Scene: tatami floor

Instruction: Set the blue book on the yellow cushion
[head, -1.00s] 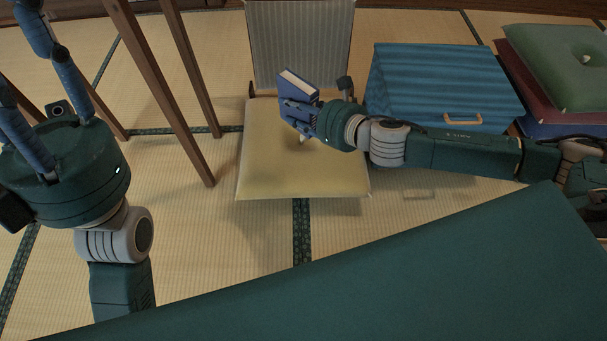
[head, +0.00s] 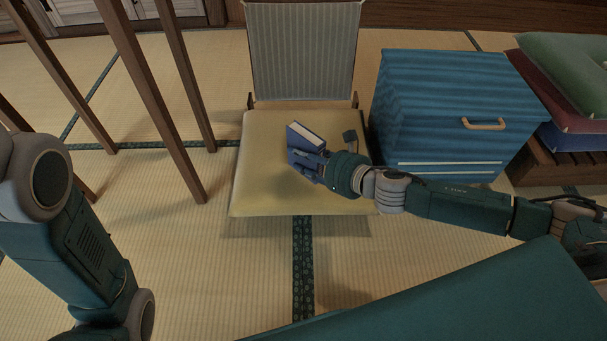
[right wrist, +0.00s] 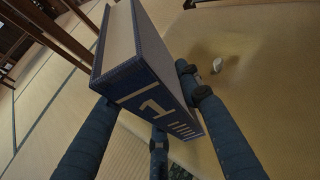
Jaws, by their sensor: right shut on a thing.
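The blue book (head: 307,136) is in my right gripper (head: 308,160), over the yellow cushion (head: 262,190) of a legless floor chair. In the right wrist view the fingers close around the book (right wrist: 150,95), with its spine, marked with a 1, towards the camera. The book is tilted. The cushion (right wrist: 250,65) shows behind it, with a small pale tuft. I cannot tell whether the book touches the cushion. My left arm shows at the left edge of the head view, but its gripper is out of frame.
The chair's striped backrest (head: 303,52) stands behind the cushion. A blue striped box (head: 440,115) with a handle is right of it. Green, red and blue cushions (head: 570,75) are stacked at the far right. Wooden legs (head: 150,95) stand at the left.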

